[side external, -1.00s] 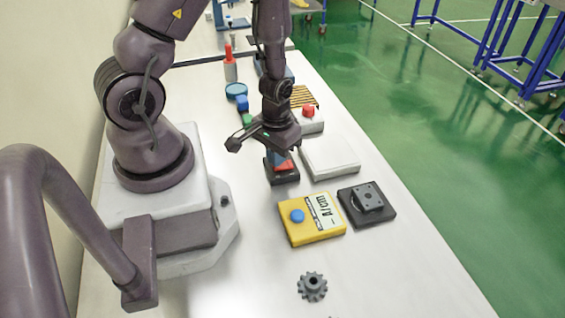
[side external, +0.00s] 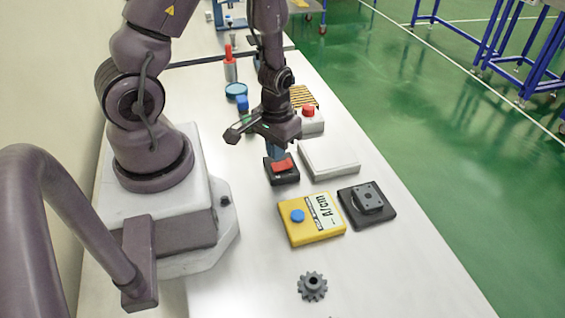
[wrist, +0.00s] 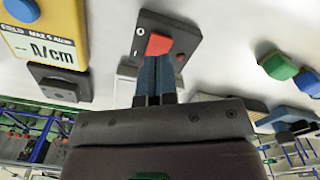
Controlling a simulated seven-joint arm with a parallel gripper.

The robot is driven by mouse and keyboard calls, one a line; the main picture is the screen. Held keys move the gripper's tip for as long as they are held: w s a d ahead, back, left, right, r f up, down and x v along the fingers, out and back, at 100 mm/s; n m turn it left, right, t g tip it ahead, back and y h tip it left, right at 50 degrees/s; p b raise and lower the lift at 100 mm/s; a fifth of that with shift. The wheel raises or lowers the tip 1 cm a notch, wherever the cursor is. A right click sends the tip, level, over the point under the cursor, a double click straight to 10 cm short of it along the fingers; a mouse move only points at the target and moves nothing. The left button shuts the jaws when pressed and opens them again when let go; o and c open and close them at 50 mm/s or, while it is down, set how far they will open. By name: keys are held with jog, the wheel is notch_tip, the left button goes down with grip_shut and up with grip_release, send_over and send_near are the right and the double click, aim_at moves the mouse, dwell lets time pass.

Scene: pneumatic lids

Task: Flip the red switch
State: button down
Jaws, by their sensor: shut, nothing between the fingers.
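The red switch (side external: 282,166) is a red rocker on a small black box (side external: 283,179) on the white table. In the wrist view the red rocker (wrist: 159,44) is tilted, with its box (wrist: 147,22) marked O at one end. My gripper (side external: 276,152) is shut and empty, its bluish fingers close together just above the box. In the wrist view the fingertips (wrist: 156,58) are right beside the rocker's near edge; I cannot tell whether they touch it.
A yellow box with a blue knob (side external: 312,220), a black block (side external: 366,204) and a grey gear (side external: 312,287) lie nearer the camera. A white box (side external: 329,158) and a red button box (side external: 310,119) stand to the right. The table's right front is clear.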

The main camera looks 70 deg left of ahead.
aim_at(277, 166)
jog(key=shift+r, duration=2.15)
